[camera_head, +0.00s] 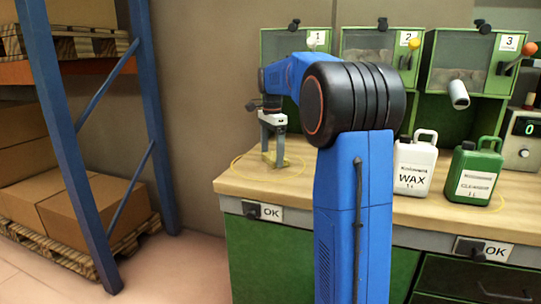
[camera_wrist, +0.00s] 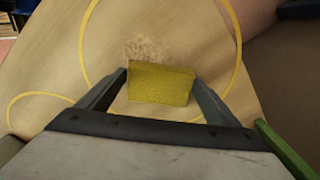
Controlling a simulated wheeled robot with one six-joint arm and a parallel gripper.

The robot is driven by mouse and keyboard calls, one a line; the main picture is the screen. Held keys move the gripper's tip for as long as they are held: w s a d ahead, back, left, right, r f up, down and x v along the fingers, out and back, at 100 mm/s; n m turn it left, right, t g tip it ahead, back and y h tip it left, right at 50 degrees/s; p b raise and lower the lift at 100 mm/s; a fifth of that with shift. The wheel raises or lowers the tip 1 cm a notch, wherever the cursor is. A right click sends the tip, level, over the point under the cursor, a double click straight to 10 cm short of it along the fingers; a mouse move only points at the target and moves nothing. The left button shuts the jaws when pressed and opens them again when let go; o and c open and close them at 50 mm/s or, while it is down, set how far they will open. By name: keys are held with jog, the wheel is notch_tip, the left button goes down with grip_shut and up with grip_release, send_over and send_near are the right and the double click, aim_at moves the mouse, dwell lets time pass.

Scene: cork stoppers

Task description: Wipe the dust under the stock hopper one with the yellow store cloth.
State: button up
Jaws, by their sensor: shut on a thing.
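My gripper (camera_wrist: 160,76) is shut on the yellow store cloth (camera_wrist: 162,88), a folded block between the two fingers. A pale, fuzzy patch of dust (camera_wrist: 146,47) lies on the wooden bench inside a yellow ring, just beyond the cloth's far edge in the wrist view. In the head view my gripper (camera_head: 275,150) points down at the bench's left end, in front of and below stock hopper one (camera_head: 285,43), a green bin labelled 1. The dust cannot be made out there. Whether the cloth touches the bench is unclear.
Hoppers two (camera_head: 375,48) and three (camera_head: 460,62) stand to the right. A white wax jug (camera_head: 415,165), a green cleaner jug (camera_head: 473,175) and a display unit (camera_head: 522,140) stand on the bench (camera_head: 230,183). Blue racking (camera_head: 60,110) with boxes stands left. My arm hides the bench's middle.

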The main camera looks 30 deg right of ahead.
jog(key=shift+w+d, duration=0.7)
jog(key=shift+d, duration=0.2)
jog(key=shift+f, duration=0.1)
jog(key=shift+s+a, duration=0.1)
